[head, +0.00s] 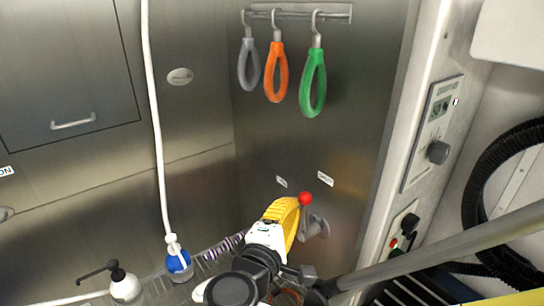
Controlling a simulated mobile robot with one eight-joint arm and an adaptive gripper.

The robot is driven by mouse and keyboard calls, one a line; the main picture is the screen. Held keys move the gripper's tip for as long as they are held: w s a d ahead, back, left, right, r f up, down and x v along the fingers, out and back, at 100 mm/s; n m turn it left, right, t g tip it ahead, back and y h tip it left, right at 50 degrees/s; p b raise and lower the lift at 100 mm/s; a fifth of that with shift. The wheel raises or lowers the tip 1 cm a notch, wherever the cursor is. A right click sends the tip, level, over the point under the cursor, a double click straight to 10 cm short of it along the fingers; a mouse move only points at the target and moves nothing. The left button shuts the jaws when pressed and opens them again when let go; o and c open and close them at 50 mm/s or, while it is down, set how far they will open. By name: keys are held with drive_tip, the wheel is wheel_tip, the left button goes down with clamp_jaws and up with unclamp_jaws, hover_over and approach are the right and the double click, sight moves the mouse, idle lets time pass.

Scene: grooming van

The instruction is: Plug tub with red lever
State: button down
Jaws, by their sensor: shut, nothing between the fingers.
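The red lever knob (305,198) stands out in front of the metal back wall, low and right of centre. My gripper (294,207) is shut, with its yellow fingers just left of the red knob. In this view the fingertips overlap or nearly meet the knob; I cannot tell whether they touch. Nothing shows between the fingers. A grey metal fitting (314,227) sits just below and right of the knob. The lever's stem is mostly hidden. The tub's drain and plug cannot be made out.
Grey, orange (276,72) and green (313,83) loops hang from a rail above. A white pump bottle (125,286) stands at lower left. A control panel (432,133) and black hose (480,190) are at right.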

drive_tip(key=shift+s+d+r, duration=0.1)
drive_tip(key=shift+s+d, duration=0.15)
drive_tip(key=shift+s, duration=0.05)
idle(0.5)
